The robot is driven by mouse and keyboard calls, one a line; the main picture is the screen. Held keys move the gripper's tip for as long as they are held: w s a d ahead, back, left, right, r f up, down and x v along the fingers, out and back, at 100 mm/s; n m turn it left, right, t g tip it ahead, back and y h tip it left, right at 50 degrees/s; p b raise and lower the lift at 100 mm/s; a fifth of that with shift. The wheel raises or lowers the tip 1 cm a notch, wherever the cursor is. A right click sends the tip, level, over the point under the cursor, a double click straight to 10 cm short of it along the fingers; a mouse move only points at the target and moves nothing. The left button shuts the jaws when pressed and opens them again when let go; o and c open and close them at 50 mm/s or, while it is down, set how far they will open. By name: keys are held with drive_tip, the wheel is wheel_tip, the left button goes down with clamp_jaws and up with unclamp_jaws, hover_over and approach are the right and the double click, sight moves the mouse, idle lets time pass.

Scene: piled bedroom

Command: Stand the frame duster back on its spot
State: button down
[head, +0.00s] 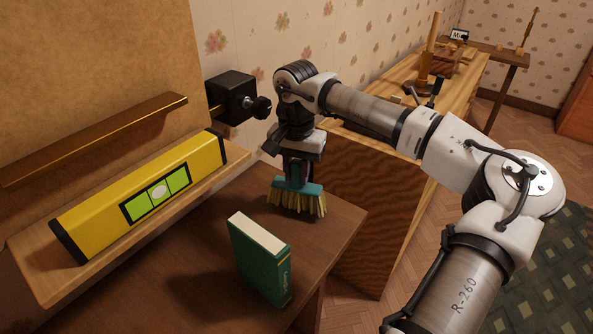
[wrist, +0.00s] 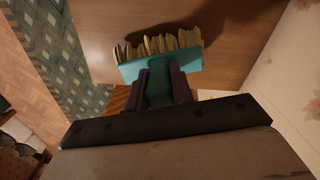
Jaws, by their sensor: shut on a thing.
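The frame duster is a small brush with a teal body (head: 300,186) and pale yellow bristles pointing down. My gripper (head: 296,172) is shut on the teal body from above. The duster is at the back right part of the brown wooden surface (head: 335,222). Whether the bristles touch the surface or hang just above it, I cannot tell. In the wrist view the teal block (wrist: 160,72) sits between my two dark fingers, with its bristles on the far side. No marked spot for it shows clearly.
A green book (head: 258,262) stands upright in front of the duster. A yellow spirit level (head: 145,195) lies on a ledge to the left. A black clamp-like block (head: 232,97) is at the wall behind. A long workbench (head: 455,85) with wooden items stands at the back right.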

drive_tip(key=shift+f+b, duration=0.65)
drive_tip(key=shift+f, duration=0.35)
idle(0.5)
drive_tip(key=c, duration=1.1)
unclamp_jaws()
drive_tip(key=shift+r, duration=0.1)
drive_tip(key=shift+r+p, duration=2.75)
drive_tip(key=shift+r, duration=1.2)
